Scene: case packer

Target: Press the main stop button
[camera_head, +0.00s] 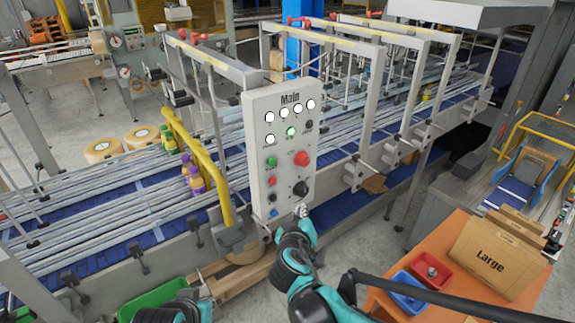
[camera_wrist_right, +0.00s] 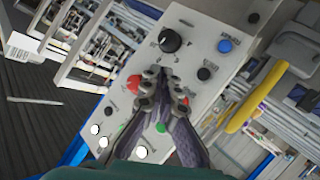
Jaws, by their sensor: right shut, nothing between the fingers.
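A light grey control panel (camera_head: 283,134) marked "Main" stands upright in front of the conveyor. A large red button (camera_head: 301,158) sits on its right side, below the lit indicators. A smaller red button (camera_head: 272,180) is on its left. My right gripper (camera_head: 301,210) is shut and empty, low at the panel's right edge, below the black knob (camera_head: 300,188). In the right wrist view, its fingertips (camera_wrist_right: 158,74) lie over the panel, and the large red button (camera_wrist_right: 134,86) is partly hidden behind them. Contact cannot be told.
The panel also has a green button (camera_head: 271,162) and a blue button (camera_head: 273,212). A yellow rail (camera_head: 205,165) stands left of it. The orange table (camera_head: 455,238) at right holds a "Large" carton (camera_head: 492,262) and a red bin (camera_head: 431,271).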

